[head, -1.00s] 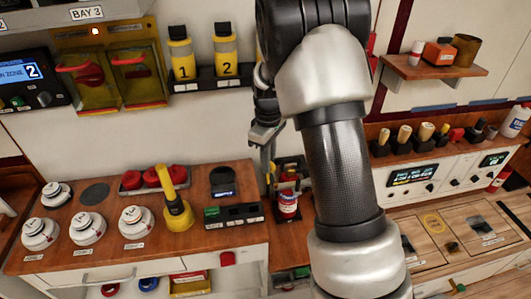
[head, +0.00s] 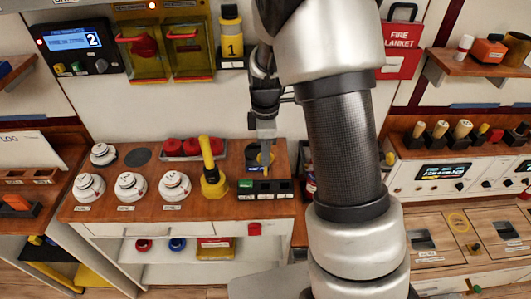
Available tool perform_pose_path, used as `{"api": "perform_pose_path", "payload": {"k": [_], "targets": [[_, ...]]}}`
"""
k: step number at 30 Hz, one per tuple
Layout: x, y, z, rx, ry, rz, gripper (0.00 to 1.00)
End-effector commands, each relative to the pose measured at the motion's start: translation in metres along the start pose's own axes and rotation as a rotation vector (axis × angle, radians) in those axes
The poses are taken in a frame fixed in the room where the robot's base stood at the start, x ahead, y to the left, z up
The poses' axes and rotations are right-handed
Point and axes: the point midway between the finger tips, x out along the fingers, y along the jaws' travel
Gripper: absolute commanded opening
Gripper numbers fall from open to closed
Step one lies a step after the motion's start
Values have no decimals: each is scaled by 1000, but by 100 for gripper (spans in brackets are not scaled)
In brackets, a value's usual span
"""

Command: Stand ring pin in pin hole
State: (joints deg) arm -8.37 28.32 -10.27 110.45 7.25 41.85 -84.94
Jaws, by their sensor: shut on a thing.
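My gripper (head: 264,146) points down over the right end of the left wooden bench. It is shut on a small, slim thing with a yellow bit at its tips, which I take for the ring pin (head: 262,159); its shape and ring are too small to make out. A dark block (head: 265,187) with several slots and a green label stands just in front of and below the gripper. I cannot make out which opening is the pin hole. Part of a dark device with a blue display shows behind the fingertips.
A yellow torch-like tool (head: 212,178) stands close left of the block. A yellow bottle marked 1 (head: 231,38) hangs above. My arm hides the gap to the right console (head: 440,172).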

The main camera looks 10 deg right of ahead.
Motion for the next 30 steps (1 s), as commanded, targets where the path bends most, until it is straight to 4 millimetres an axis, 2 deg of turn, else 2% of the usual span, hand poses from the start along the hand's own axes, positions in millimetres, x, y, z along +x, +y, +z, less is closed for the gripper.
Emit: {"api": "perform_pose_path", "payload": {"k": [5,21,30], "targets": [[8,0,0,1,1,0,0],[56,0,0,0,0,0,0],[60,0,0,1,0,0,0]]}}
